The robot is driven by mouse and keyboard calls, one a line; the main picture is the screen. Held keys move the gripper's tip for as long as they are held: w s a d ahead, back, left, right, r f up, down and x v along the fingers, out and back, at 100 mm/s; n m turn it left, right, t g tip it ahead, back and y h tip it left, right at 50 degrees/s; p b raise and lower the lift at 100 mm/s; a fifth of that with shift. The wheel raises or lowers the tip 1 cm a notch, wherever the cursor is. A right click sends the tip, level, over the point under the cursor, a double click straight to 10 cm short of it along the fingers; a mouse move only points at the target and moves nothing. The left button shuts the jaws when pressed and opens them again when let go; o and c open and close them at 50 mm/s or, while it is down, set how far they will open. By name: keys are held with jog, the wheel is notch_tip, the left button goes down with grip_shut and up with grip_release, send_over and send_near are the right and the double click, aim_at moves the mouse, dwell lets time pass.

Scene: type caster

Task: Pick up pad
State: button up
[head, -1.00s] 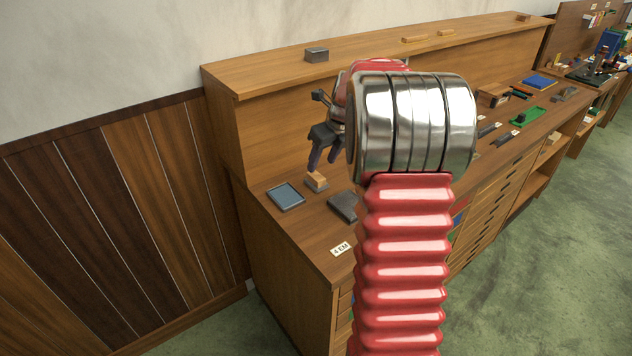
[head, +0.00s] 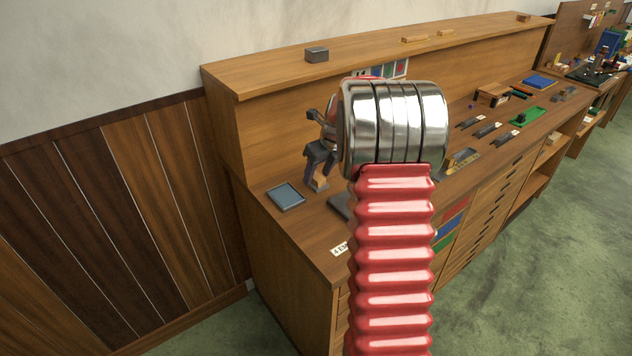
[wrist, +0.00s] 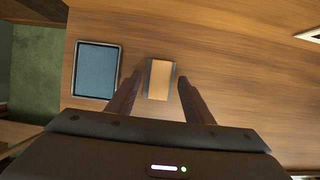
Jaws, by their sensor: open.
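A small block (wrist: 160,80) with a tan top and dark sides lies on the wooden bench, between and just ahead of my fingertips in the wrist view. In the head view the block (head: 321,184) is partly covered by my gripper (head: 314,178). A flat blue-grey slab in a dark frame (wrist: 97,70) lies to its left; in the head view the slab (head: 285,196) is in full sight. I cannot tell for certain which one is the pad. My gripper (wrist: 157,84) is open and empty, one finger on each side of the block. Contact cannot be told.
A dark grey flat piece (head: 339,206) lies right of the block, partly hidden by my arm. A white label (head: 339,249) sits at the bench's front edge. The raised back shelf (head: 270,75) stands behind. Bare bench lies right of the block in the wrist view.

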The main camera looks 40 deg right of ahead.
jog(key=shift+w+f, duration=0.1)
jog(key=shift+f, duration=0.15)
jog(key=shift+c, duration=0.5)
jog(key=c, duration=1.1)
